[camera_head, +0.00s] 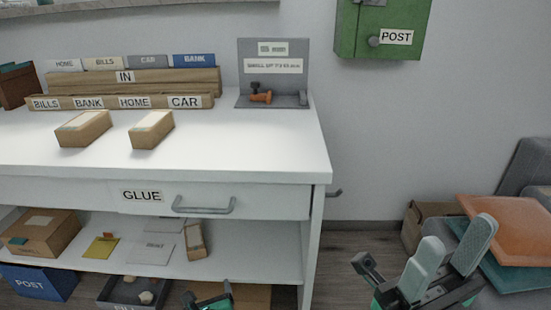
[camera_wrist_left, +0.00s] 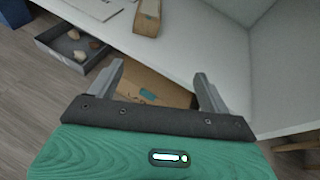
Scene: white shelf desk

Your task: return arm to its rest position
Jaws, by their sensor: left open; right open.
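My left gripper (camera_head: 208,298) shows only in part at the bottom edge of the head view, low in front of the desk's lower shelf. In the left wrist view its two fingers (camera_wrist_left: 158,74) are apart, with nothing between them. Beyond them lies a flat cardboard box (camera_wrist_left: 150,98) with a teal label. My right gripper (camera_head: 458,240) is at the lower right of the head view, to the right of the desk. Its two pale fingers are spread and empty.
The white desk (camera_head: 230,140) carries two small boxes (camera_head: 83,129) (camera_head: 152,130), label racks and a grey stand (camera_head: 272,75). The GLUE drawer (camera_head: 258,203) looks shut. An open grey tray (camera_head: 125,290) sits low at left. Cushions (camera_head: 512,225) lie beyond my right gripper.

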